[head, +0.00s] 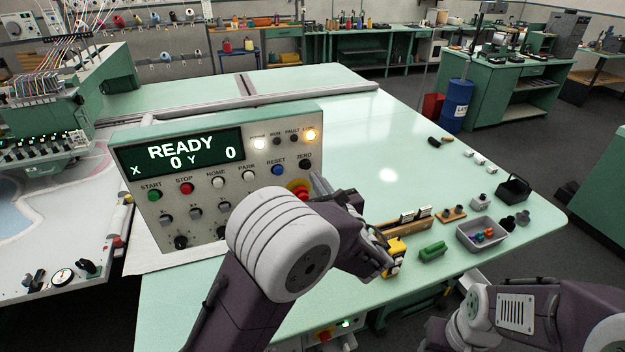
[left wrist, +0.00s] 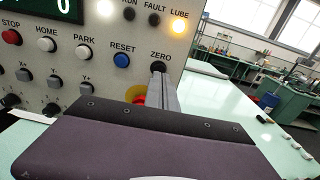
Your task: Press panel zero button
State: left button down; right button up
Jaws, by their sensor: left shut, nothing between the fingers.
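The control panel (head: 240,190) stands upright on the green table. Its screen (head: 180,151) reads READY, X 0, Y 0. The black ZERO button (head: 305,164) is at the right end of the top button row. It also shows in the left wrist view (left wrist: 158,67), just below its label. My left gripper (head: 317,179) is shut and empty, with its fingertips close to the ZERO button. In the left wrist view the fingertips (left wrist: 158,75) overlap the button's lower part. I cannot tell whether they touch it. My right arm shows at lower right, but its gripper is out of view.
The blue RESET button (head: 276,170) is left of ZERO. A red emergency stop (head: 299,189) on yellow sits below, partly hidden by my left gripper. A grey bin (head: 482,234), a green block (head: 432,251) and small tools lie to the right. The table behind the panel is clear.

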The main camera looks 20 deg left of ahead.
pick_arm(q)
jog(key=b+v, duration=0.1)
jog(key=v, duration=0.8)
jog(key=a+n+g+y, duration=0.4)
jog(key=a+n+g, duration=0.1)
jog(key=a, duration=0.9)
jog(key=s+a+f+n+g+h, duration=0.2)
jog(key=s+a+f+n+g, duration=0.5)
jog(key=s+a, duration=0.35)
jog(key=s+d+f+n+g+h, duration=0.4)
jog(key=s+f+n+h, duration=0.3)
jog(key=s+f, duration=0.4)
jog(key=w+d+f+n+t+h, duration=0.2)
jog(key=w+d+f+n+h, duration=0.2)
jog(key=d+n, duration=0.6)
jog(key=shift+w+d+f+t+h, duration=0.25)
jog(key=shift+d+t+h, duration=0.15)
jog(key=shift+d+h, duration=0.4)
pick_arm(e)
jog(key=shift+w+f, duration=0.2)
jog(key=shift+f, duration=0.8)
